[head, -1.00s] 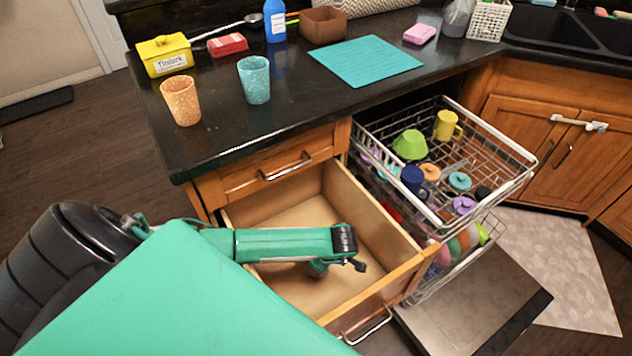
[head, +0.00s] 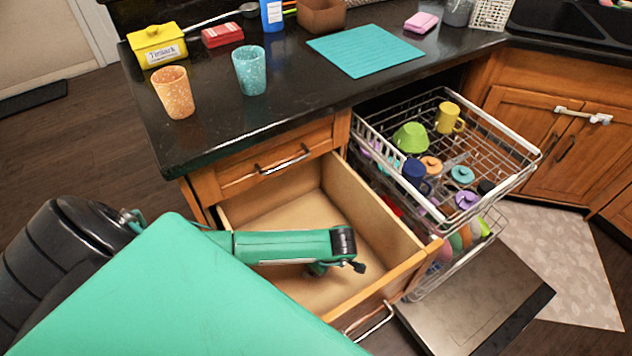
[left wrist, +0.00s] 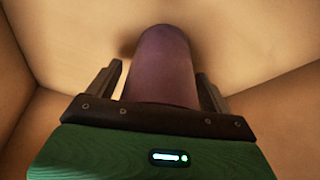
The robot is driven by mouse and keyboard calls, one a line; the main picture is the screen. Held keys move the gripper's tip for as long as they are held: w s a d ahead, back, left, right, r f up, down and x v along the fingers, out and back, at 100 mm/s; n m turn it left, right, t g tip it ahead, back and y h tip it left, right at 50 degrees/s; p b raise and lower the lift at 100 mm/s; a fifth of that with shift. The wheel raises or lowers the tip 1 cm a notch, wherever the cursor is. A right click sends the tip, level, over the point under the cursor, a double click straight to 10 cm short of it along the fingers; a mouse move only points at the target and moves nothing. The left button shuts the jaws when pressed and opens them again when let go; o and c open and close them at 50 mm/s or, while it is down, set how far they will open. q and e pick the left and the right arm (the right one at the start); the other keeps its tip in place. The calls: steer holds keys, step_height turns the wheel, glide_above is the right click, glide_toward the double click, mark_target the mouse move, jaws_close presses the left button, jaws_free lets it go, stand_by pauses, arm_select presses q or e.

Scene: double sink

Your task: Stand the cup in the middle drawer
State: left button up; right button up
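A purple cup (left wrist: 161,65) shows in the left wrist view between the two fingers of my left gripper (left wrist: 160,72). Slim gaps show between the fingertips and the cup's sides, so the fingers look open around it. The cup's far end is close to the pale drawer floor, with a shadow beside it; whether it touches is unclear. In the head view the open drawer (head: 262,212), below a closed top drawer, has my left wrist reaching into it. The cup is hidden there behind my arm. My right gripper is not in view.
On the dark counter stand an orange cup (head: 174,93), a teal cup (head: 249,70), a yellow tin (head: 157,46) and a teal mat (head: 364,50). The pulled-out dishwasher rack (head: 506,150) with dishes is right of the drawer. The drawer floor around my wrist looks clear.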

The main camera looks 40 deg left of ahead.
arm_select(q)
steer(key=shift+r, duration=0.1)
steer(key=shift+r, duration=0.2)
steer(key=p+v, duration=0.1)
steer(key=v, duration=1)
steer(key=shift+d+r, duration=0.15)
steer(key=shift+r, duration=0.2)
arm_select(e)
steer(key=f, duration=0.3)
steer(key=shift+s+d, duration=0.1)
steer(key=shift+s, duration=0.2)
